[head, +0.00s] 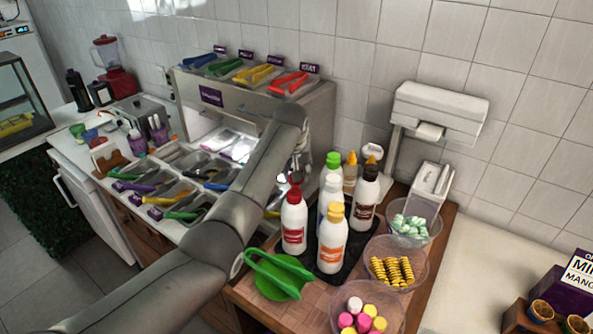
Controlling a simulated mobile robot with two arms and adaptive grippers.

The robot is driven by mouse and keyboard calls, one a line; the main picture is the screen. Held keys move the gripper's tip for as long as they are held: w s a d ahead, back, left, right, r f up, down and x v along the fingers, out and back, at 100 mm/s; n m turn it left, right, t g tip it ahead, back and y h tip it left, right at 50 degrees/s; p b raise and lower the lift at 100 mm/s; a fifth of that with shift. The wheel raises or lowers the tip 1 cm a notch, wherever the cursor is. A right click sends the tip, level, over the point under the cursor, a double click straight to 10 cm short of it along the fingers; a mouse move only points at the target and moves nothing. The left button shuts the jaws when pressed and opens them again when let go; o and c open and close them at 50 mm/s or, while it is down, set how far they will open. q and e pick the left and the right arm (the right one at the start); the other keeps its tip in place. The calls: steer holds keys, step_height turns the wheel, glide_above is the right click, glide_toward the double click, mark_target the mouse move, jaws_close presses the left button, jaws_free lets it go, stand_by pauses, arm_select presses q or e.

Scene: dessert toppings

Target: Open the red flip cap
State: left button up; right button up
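The white sauce bottle with a red label (294,228) stands upright on a dark mat on the wooden counter in the head view. Its red flip cap (294,194) is on top. It is small here, and I cannot tell whether its lid is up or down. My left arm reaches in from the lower left and bends down near this bottle. My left gripper (297,170) is just above the red cap, mostly hidden by the arm and small. I cannot tell whether it touches the cap or how its fingers stand. My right gripper is not in view.
Bottles with yellow (334,215), green (332,162) and brown (370,172) caps stand close by. Green tongs on a plate (282,277) lie in front. Clear bowls with sweets (368,308) and biscuits (397,264) are at the right. Topping trays (180,192) are at the left.

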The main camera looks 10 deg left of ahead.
arm_select(q)
steer(key=shift+w+f+g+b, duration=0.25)
steer(key=shift+g+b, duration=0.25)
steer(key=shift+g, duration=0.2)
stand_by(0.4)
stand_by(0.3)
steer(key=o, duration=1)
steer(key=shift+w, duration=0.1)
steer(key=shift+v, duration=0.85)
steer(key=v, duration=1)
steer(key=shift+w+a+r, duration=0.1)
steer(key=shift+r, duration=0.1)
